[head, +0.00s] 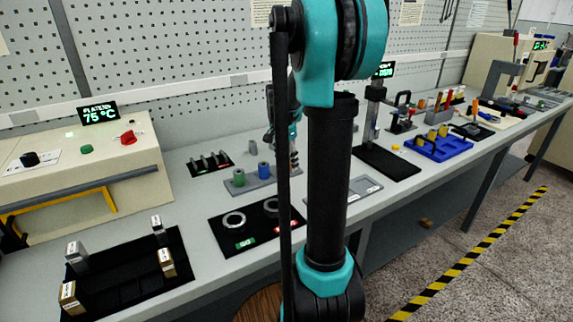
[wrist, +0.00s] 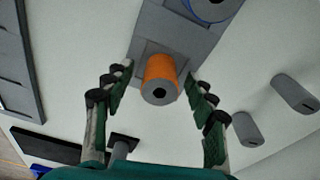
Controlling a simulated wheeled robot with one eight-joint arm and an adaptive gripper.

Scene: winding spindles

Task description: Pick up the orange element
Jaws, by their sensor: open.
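The orange element (wrist: 161,68) is a short cylinder with a grey end and a dark central hole, seen in the wrist view. It stands on a grey base (wrist: 190,38). My gripper (wrist: 158,71) is open, with one green-padded finger to the left of the orange element and one to the right. Gaps show between the fingers and the element, and nothing is held. In the head view, my arm covers much of the middle of the bench, and I cannot make out the orange element clearly.
A blue-ringed part (wrist: 208,8) sits farther along the same base. Two grey cylinders (wrist: 247,130) (wrist: 295,92) are to the right, and a dark post (wrist: 122,146) is at lower left. In the head view, a green cylinder (head: 239,177) and a black mat with rings (head: 228,240) lie left of my arm.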

